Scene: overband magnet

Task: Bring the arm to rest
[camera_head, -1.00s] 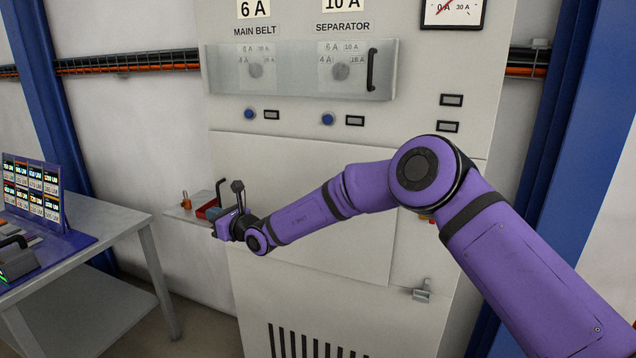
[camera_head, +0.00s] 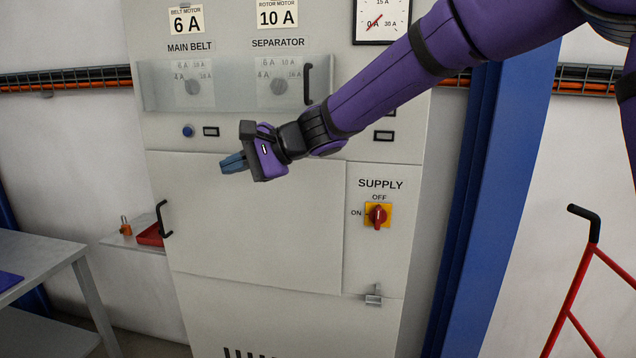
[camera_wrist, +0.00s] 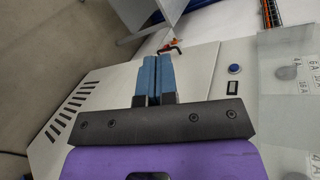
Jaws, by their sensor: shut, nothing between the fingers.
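My purple arm reaches in from the upper right in the head view. My gripper (camera_head: 234,163) is in front of the upper part of the grey cabinet door (camera_head: 255,235), with its blue fingers pointing left. In the wrist view the blue fingers (camera_wrist: 153,78) lie side by side, shut and empty. I cannot tell how far they are from the door.
A clear cover (camera_head: 235,85) spans the MAIN BELT and SEPARATOR dials. The red SUPPLY switch (camera_head: 378,215) is at right. A small shelf (camera_head: 125,240) holds a red tray (camera_head: 150,235) and a padlock-like item (camera_head: 125,226). A table (camera_head: 45,262) stands left, a red-framed trolley (camera_head: 575,290) right.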

